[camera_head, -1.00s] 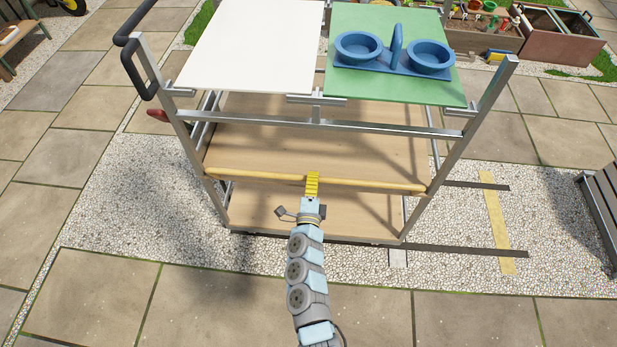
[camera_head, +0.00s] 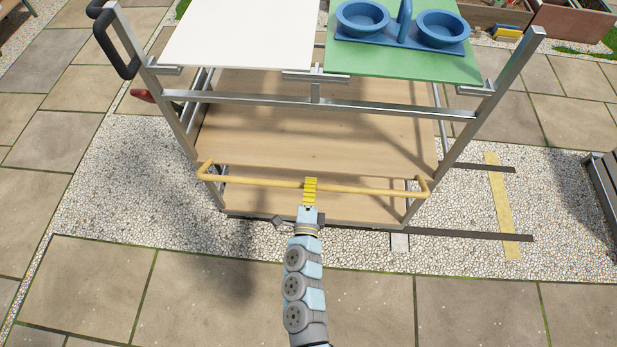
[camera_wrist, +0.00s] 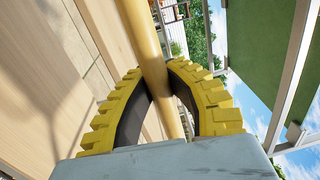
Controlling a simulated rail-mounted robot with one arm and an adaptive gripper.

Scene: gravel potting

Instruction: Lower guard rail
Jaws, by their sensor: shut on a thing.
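The guard rail (camera_head: 260,182) is a thin yellow bar with bent ends, running across the front of the cart between its two posts. It sits at about the height of the front edge of the middle wooden shelf (camera_head: 310,140). My gripper (camera_head: 310,186) has yellow ribbed fingers and is shut on the rail near its middle. In the wrist view the fingers (camera_wrist: 160,85) close around the yellow bar (camera_wrist: 146,45). The rail's bent ends reach back towards the cart's posts.
The metal cart carries a white board (camera_head: 240,35) and a green board (camera_head: 400,65) with a blue double-cup holder (camera_head: 400,38) on top. A lower shelf (camera_head: 300,207) lies below the rail. Gravel (camera_head: 130,200) and paving (camera_head: 200,300) surround the cart; a slatted bench (camera_head: 603,195) stands at right.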

